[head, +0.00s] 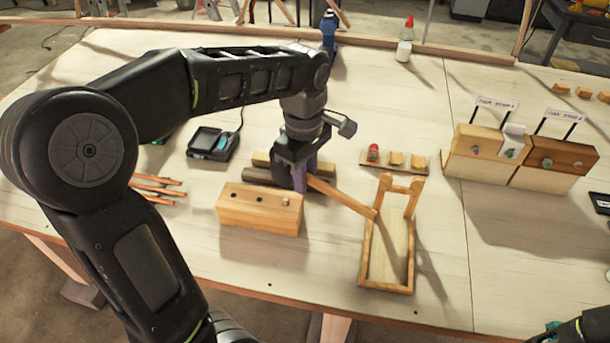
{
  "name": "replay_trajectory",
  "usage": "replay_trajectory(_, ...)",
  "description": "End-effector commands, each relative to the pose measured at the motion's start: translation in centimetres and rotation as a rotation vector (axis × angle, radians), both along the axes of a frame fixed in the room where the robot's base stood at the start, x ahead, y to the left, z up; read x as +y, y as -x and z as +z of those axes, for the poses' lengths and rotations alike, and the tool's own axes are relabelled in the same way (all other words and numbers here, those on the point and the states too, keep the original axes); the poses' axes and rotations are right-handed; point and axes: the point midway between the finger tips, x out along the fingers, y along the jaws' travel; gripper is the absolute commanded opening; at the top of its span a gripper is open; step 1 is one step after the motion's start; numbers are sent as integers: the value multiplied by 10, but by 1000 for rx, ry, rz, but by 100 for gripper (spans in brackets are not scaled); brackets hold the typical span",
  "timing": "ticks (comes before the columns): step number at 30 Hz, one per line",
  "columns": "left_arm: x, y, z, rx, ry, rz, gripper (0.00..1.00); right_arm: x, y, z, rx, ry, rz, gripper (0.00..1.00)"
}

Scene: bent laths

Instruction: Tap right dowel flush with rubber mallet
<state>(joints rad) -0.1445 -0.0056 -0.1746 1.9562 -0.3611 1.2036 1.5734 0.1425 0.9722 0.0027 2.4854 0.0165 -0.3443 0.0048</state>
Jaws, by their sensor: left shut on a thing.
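A light wooden block (258,212) lies near the table's front, with dark round spots at left and middle of its top. The right dowel (285,201) shows as a pale round end at the block's right; I cannot tell how far it stands out. My left gripper (298,180) is just behind the block's right end, pointing down. It is shut on what looks like the mallet, whose wooden handle (343,197) slants down to the right, towards a wooden frame. The mallet's head is not clearly visible. My right gripper is out of view; only part of the right arm shows at the bottom right.
The wooden frame (366,260) with two uprights stands right of the block. Thin sticks (157,188) lie left. A black device (213,143) and a small rack (393,164) are behind. Labelled wooden blocks (478,150) stand right. The table's front right is mostly clear.

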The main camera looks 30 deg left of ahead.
Motion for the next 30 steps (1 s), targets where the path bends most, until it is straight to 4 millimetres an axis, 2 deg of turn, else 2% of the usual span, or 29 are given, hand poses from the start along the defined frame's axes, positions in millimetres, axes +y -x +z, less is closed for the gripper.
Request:
replay_trajectory(3, 0, 0, -16, 0, 0, 0, 0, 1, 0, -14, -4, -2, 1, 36)
replay_trajectory(9, 0, 0, -33, 0, 0, -1, 0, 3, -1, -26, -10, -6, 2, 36)
replay_trajectory(23, 0, 0, -38, 0, 0, -1, 0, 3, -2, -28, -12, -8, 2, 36)
replay_trajectory(26, 0, 0, -49, 1, 0, 0, 0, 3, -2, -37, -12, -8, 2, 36)
replay_trajectory(30, 0, 0, -76, 0, 0, 0, 0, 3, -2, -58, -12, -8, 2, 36)
